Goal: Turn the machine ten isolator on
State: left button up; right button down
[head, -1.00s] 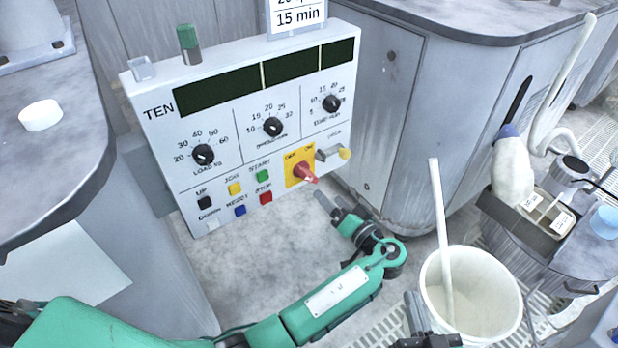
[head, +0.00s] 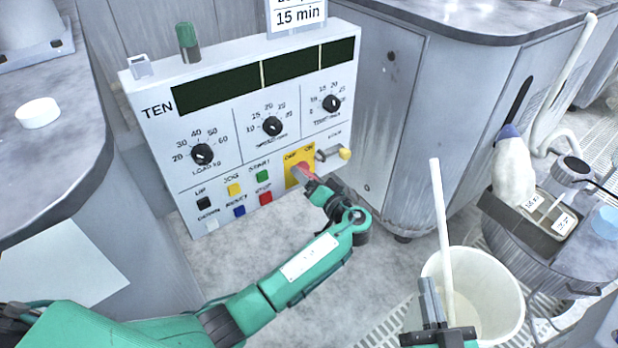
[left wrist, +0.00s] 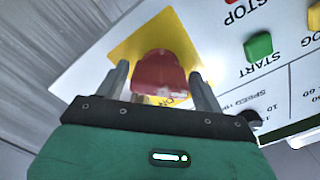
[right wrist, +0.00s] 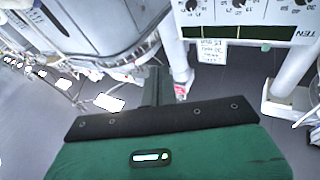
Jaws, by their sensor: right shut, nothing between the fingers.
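The machine ten panel (head: 225,150) carries a yellow isolator plate (head: 290,181) marked OFF and ON, with a red knob (head: 302,170) on it. In the left wrist view the red knob (left wrist: 160,72) sits between the two fingers of my left gripper (left wrist: 162,85), with a visible gap on each side. My left gripper (head: 311,182) is open at the plate and partly hides the knob in the head view, so its setting is hard to read. My right gripper (head: 430,298) is shut and empty, away from the panel, near the white bucket; its closed fingers show in the right wrist view (right wrist: 158,88).
Right of the isolator is a latch with a yellow tip (head: 344,153). Start (head: 264,177) and stop (head: 265,198) buttons lie close on its left. The white bucket (head: 505,310) with a stick stands at lower right. A grey cabinet (head: 390,120) stands right of the panel.

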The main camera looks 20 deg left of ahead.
pick_arm(q)
jog(key=c, duration=0.7)
jog(key=shift+o, duration=0.2)
